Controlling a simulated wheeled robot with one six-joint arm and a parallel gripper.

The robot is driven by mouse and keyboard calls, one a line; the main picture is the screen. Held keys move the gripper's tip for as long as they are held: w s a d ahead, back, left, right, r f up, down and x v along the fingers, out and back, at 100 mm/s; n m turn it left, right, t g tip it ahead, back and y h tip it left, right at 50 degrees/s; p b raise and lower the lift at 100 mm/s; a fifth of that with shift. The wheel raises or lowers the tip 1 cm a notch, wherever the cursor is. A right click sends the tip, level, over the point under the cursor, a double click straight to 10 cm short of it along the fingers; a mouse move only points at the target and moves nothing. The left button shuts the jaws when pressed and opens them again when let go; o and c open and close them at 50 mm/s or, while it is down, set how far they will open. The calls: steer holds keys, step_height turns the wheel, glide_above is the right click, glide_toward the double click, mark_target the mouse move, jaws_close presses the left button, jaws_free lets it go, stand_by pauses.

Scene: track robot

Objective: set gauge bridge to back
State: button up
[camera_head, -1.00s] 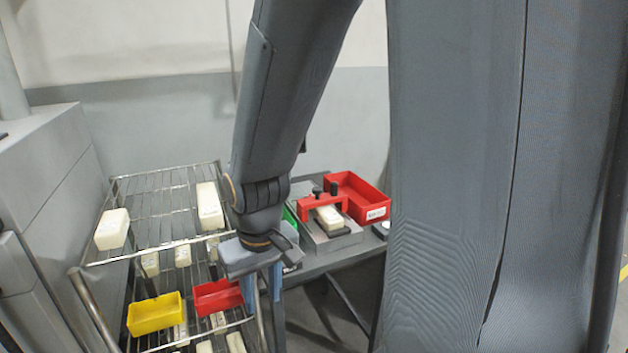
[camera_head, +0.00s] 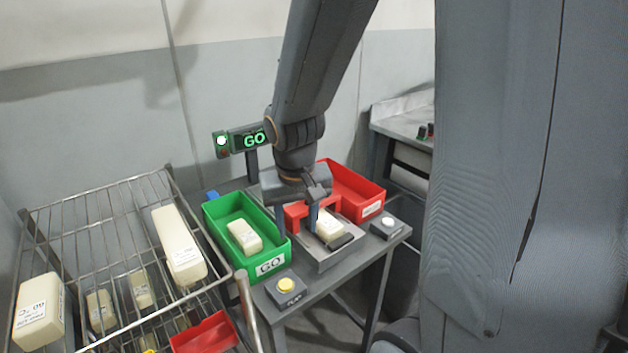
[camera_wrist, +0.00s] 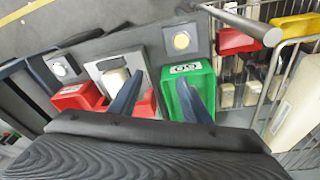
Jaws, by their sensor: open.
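The red gauge bridge (camera_head: 328,204) stands on the grey gauge plate (camera_head: 320,262), partly hidden behind my gripper. A cream block (camera_head: 328,228) lies on the plate under or beside the bridge. My gripper (camera_head: 297,226) is open and points down over the left side of the gauge, between it and the green bin. In the wrist view my gripper (camera_wrist: 156,98) shows two parted blue-grey fingers with a red piece, seemingly the bridge (camera_wrist: 147,104), close to the left finger. I cannot tell whether they touch. Nothing is held.
The green GO bin (camera_head: 222,262) holds a cream block (camera_head: 244,236). A red bin (camera_head: 366,210) is right of the gauge. Yellow (camera_head: 286,285) and white (camera_head: 388,222) buttons sit at the table front. A lit GO sign (camera_head: 254,140) stands behind. A wire rack (camera_head: 95,205) is left.

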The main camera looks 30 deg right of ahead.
steer(key=w+d+r+m+t+h+p, duration=0.1)
steer(key=w+d+r+m, duration=0.1)
steer(key=w+d+r, duration=0.3)
steer(key=w+d+m+t+h+p, duration=0.1)
steer(key=w+d+m, duration=0.15)
steer(key=w, duration=0.45)
steer(key=shift+p+x, duration=0.4)
steer(key=shift+x, duration=3.3)
steer(key=shift+s+a+f, duration=0.1)
steer(key=shift+s, duration=0.1)
jaws_close()
